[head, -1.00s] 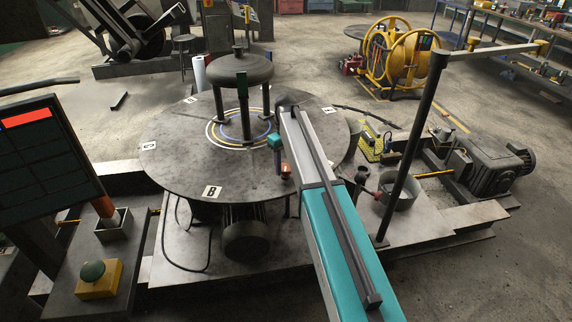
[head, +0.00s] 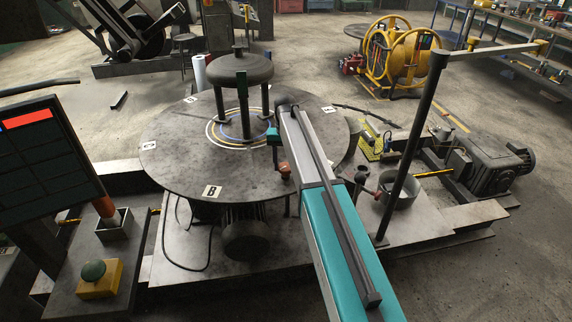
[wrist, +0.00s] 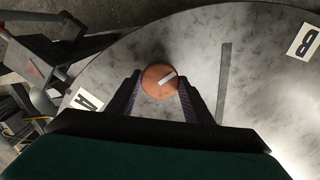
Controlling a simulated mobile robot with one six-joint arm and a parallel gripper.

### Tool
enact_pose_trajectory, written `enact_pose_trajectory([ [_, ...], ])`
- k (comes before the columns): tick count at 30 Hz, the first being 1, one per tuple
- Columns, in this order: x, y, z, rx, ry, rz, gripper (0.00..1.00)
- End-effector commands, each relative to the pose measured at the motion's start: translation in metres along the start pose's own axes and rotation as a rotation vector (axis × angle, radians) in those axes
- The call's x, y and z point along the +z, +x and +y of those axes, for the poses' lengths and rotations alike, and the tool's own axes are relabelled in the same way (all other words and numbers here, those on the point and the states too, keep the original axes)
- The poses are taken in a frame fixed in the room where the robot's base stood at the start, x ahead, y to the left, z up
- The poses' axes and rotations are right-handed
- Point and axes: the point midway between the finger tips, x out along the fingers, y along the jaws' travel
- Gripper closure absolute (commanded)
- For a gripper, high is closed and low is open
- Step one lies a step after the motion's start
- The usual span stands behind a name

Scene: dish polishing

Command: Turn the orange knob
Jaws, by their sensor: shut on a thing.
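The orange knob (wrist: 158,79) is round with a white pointer mark across its top, which slants up to the right in the wrist view. My gripper (wrist: 161,84) is shut on it, with one dark finger on each side. In the head view the knob (head: 285,169) shows as a small orange piece beside my wrist, near the front right rim of the round table. My arm hides part of the area around it.
The round grey table (head: 180,160) carries letter labels, including B (head: 212,192), and a dark domed fixture (head: 240,70) at its middle. A dark upright post (head: 408,150) stands right of my arm. A green button on a yellow box (head: 98,280) is at front left.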

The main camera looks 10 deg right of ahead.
Motion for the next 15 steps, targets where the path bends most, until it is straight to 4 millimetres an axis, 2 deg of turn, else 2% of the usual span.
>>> enact_pose_trajectory([
  [15,-0.0009,-0.0006,0.0001,0.0,0.032,0.003,0.76],
])
